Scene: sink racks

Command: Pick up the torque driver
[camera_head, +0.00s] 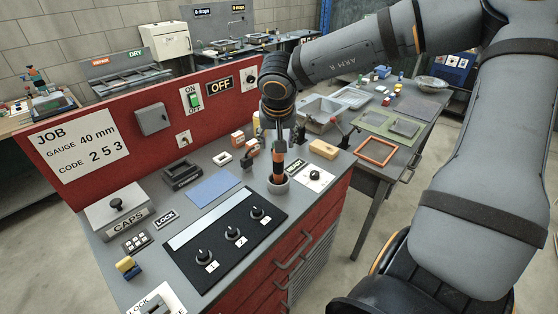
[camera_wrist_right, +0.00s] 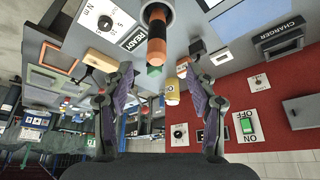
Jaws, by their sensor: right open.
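The torque driver (camera_head: 278,168) has an orange and black grip. It stands upright in a round grey holder (camera_head: 278,184) on the grey bench top. My right gripper (camera_head: 276,135) is above it, pointing down at its upper end. In the right wrist view the driver (camera_wrist_right: 156,48) shows between the two spread fingers (camera_wrist_right: 160,82), with a gap on each side. The gripper is open and empty. The driver's lower part is hidden in the holder. My left gripper is in neither view.
A READY sign and a dial plate (camera_head: 315,178) stand right of the holder, with a tan block (camera_head: 323,149) behind. A knob panel (camera_head: 225,238) lies in front. A dark charger cradle (camera_head: 183,174) and blue mat (camera_head: 213,188) are left. The red back panel (camera_head: 110,125) rises behind.

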